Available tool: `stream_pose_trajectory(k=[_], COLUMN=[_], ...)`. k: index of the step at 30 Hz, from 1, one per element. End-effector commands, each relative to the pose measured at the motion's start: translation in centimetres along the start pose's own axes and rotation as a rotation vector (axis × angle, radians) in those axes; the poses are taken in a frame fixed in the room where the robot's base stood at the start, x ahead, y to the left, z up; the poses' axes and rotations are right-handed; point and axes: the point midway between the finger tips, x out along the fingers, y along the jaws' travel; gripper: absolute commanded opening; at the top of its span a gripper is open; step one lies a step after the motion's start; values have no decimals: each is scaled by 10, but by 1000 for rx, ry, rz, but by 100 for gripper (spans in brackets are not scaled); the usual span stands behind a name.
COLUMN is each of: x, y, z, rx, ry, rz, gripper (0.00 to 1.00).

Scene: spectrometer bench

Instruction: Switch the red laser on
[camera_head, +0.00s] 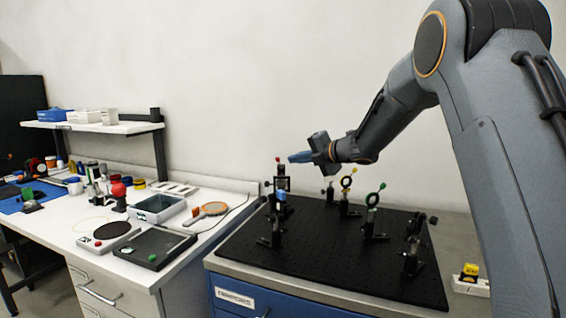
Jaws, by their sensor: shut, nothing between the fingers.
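I cannot tell for certain which device is the red laser. A black post mount (281,184) with a red knob (278,159) on top stands at the back left of the black optical breadboard (325,262). A small blue part shows on its lower half. My gripper (289,158) has blue fingers, shut and empty, pointing left. In the picture its tips are just right of the red knob; whether they touch it cannot be told. No laser beam is visible.
The left bench (205,233) is cluttered.

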Motion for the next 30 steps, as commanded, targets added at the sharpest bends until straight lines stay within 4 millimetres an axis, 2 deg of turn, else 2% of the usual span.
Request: stream_pose_trajectory(k=[5, 12, 18, 24, 30], x=[19, 58, 84, 95, 96], y=[-1, -1, -2, -2, -2], z=[0, 3, 3, 3, 3], rx=[2, 4, 4, 4, 4], ry=[0, -4, -4, -6, -6], rz=[-2, -2, -3, -2, -2], gripper=[0, 0, 0, 0, 0])
